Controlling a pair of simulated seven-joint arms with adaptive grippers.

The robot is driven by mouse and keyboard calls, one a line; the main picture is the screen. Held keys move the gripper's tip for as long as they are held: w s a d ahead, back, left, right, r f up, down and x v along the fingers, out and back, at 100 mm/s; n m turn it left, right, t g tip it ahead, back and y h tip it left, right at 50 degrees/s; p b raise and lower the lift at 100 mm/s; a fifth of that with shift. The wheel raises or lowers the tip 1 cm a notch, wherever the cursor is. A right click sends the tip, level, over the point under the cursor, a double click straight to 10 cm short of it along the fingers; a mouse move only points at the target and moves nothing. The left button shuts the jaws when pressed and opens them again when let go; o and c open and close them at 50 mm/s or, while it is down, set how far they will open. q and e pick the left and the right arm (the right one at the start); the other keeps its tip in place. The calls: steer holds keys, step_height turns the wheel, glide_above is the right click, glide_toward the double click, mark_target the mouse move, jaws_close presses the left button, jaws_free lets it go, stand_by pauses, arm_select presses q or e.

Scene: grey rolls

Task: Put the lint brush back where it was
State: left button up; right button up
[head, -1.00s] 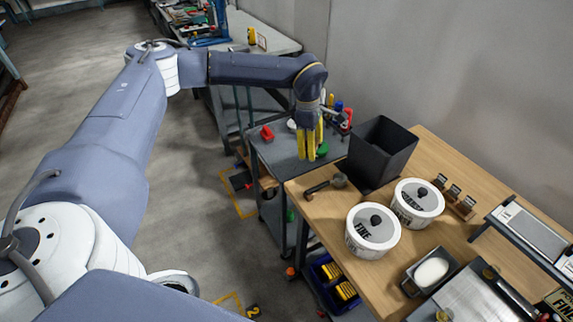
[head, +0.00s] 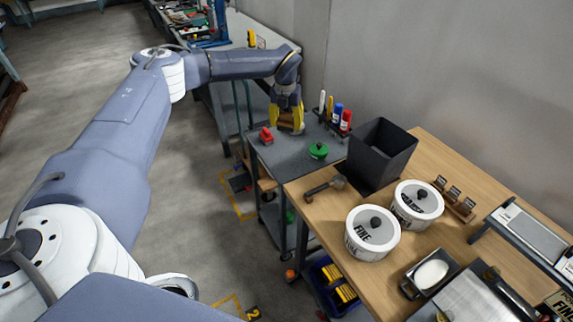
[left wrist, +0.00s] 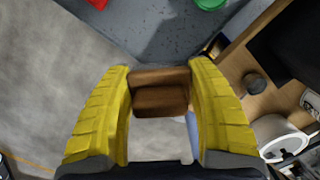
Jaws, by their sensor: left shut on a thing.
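My left gripper (head: 288,122) is shut on the lint brush, a brown wooden block. The brush shows clearly between the two yellow fingers in the left wrist view (left wrist: 160,92). In the head view it is mostly hidden by the fingers. The gripper is over the left back part of the grey cart top (head: 290,160), between the red object and the upright markers. I cannot tell whether the brush touches the cart top. My right gripper is not in view.
On the cart are a red object (head: 266,136), a green round-knobbed object (head: 318,151) and upright markers (head: 337,114). The cart's front middle is clear.

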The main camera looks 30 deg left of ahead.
mark_target(287, 165)
arm_select(q)
step_height(287, 165, down, 19)
steer(key=shift+f, duration=0.1)
stand_by(0.7)
steer(key=o, duration=1.2)
step_height(287, 165, up, 12)
steer(key=s, duration=0.1)
steer(key=shift+s+d, duration=0.15)
